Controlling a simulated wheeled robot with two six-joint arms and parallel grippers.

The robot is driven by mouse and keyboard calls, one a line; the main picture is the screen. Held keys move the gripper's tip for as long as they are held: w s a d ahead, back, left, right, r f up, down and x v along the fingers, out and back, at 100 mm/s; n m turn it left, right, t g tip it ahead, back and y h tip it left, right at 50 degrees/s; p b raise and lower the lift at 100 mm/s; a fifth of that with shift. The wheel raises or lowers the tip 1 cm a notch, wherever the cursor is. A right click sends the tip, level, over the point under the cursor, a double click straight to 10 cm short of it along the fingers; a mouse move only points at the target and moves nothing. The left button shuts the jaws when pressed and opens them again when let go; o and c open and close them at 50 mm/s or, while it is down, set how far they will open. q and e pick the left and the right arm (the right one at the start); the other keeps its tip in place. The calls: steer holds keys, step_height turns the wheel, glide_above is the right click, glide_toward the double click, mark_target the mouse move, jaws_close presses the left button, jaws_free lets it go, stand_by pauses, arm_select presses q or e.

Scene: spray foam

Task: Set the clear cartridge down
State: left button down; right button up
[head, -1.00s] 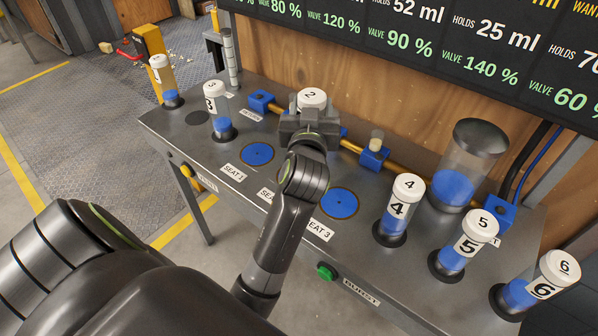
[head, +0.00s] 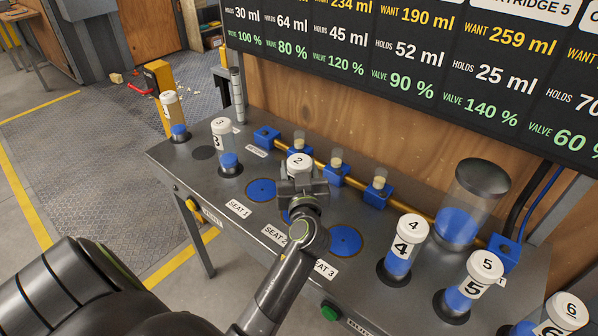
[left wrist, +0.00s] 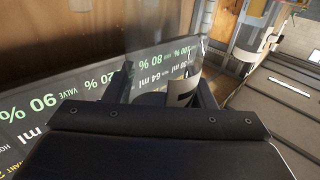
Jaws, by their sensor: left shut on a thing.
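My left gripper (head: 302,188) is shut on the clear cartridge with white cap number 2 (head: 299,163). The cartridge is upright; the gripper hides most of its body. It is over or close to the middle blue seat disc (head: 287,215), by the SEAT 2 label (head: 275,235). I cannot tell whether its base touches the bench. In the left wrist view part of the cartridge and its dark label (left wrist: 183,90) show between the fingers. The blue disc of seat 1 (head: 262,190) and the blue disc of seat 3 (head: 345,240) are bare. My right gripper is out of view.
Cartridge 3 (head: 221,127) and cartridge 1 (head: 169,98) stand at the left; cartridge 4 (head: 411,228), 5 (head: 486,265) and 6 (head: 567,310) stand at the right. A brass pipe with blue valves (head: 335,175) runs behind the seats. A large clear tank (head: 480,185) stands back right.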

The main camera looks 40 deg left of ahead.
arm_select(q)
steer(key=shift+f, duration=0.2)
steer(key=shift+f, duration=0.1)
steer(key=c, duration=1)
jaws_free()
steer(key=shift+f, duration=0.1)
steer(key=o, duration=0.4)
